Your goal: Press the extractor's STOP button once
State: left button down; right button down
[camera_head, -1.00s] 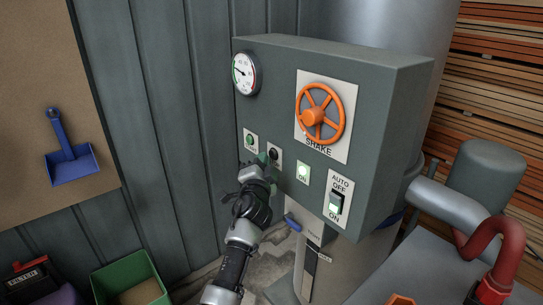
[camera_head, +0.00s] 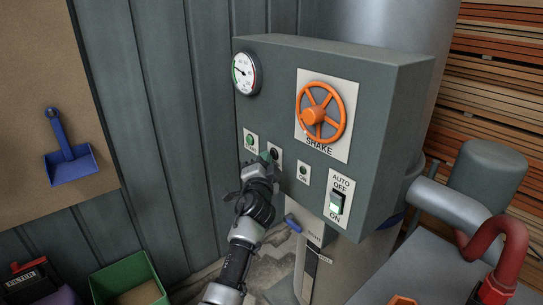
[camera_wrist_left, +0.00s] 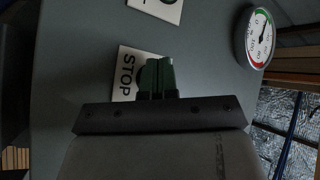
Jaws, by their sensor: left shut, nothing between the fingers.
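The extractor's grey control box (camera_head: 372,100) stands in the middle of the head view. Its STOP button (camera_head: 274,154) is a dark round button on a white plate, partly hidden by my left gripper (camera_head: 266,160). In the left wrist view the STOP plate (camera_wrist_left: 125,75) shows its lettering, and the shut green fingertips of the left gripper (camera_wrist_left: 156,76) cover the button. The fingertips are at the button; whether they touch it I cannot tell. The ON lamp (camera_head: 303,171) is dark. My right gripper is not in view.
A green button (camera_head: 249,141) sits left of STOP. An orange SHAKE wheel (camera_head: 321,112), an AUTO/OFF/ON switch (camera_head: 337,203) and a gauge (camera_head: 245,73) are on the same box. A blue lever (camera_head: 292,223) is below it. A green bin (camera_head: 128,279) stands on the floor.

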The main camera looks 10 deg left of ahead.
pick_arm(q)
jog(key=shift+s+a+p, duration=0.45)
jog(key=shift+s+p, duration=0.15)
jog(key=shift+s, duration=0.05)
jog(key=s+a+p, duration=0.1)
jog(key=s, duration=0.1)
jog(key=s+a+p, duration=0.2)
dwell(0.5)
dwell(0.5)
